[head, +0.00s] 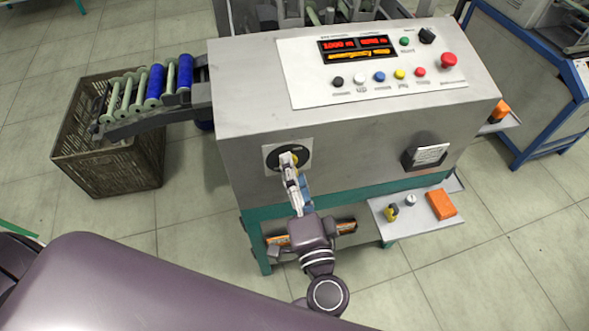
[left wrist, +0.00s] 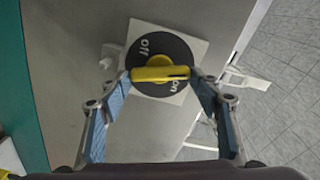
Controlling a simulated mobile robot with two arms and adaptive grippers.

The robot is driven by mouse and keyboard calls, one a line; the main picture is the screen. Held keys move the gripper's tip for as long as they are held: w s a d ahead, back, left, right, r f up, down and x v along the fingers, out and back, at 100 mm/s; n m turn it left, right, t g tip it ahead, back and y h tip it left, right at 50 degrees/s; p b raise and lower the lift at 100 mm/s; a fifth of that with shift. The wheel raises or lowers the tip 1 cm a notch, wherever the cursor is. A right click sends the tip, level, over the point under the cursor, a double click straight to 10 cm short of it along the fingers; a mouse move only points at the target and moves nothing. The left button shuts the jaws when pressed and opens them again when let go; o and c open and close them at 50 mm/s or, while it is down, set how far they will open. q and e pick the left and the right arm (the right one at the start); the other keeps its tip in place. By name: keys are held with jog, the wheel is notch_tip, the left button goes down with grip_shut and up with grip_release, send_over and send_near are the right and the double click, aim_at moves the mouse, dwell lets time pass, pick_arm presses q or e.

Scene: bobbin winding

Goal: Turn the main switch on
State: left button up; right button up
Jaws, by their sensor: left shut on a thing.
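The main switch is a round black dial (head: 303,156) on a pale square plate on the machine's front face. In the left wrist view the dial (left wrist: 149,52) carries the words "off" at upper left and "on" at lower right. Its yellow handle (left wrist: 160,74) lies crosswise, with its right end just beside the word "on". My left gripper (head: 291,167) is at the switch, and its two blue-padded fingers (left wrist: 160,78) are shut on the handle, one at each end. In the head view the gripper partly hides the dial. My right gripper is not in view.
Above the switch is a panel with a lit red display (head: 357,47), coloured buttons and a red mushroom button (head: 448,61). A black-framed meter (head: 425,154) is to the right. A small shelf (head: 424,225) holds an orange block (head: 441,204). A crate (head: 146,175) stands at left.

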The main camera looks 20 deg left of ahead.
pick_arm(q)
jog(key=shift+f+m+p, duration=0.15)
jog(key=shift+m+p, duration=0.65)
jog(key=shift+m, duration=1.1)
jog(key=o, duration=1.2)
jog(key=shift+c, duration=0.2)
jog(key=shift+d, duration=0.1)
jog(key=v, duration=0.8)
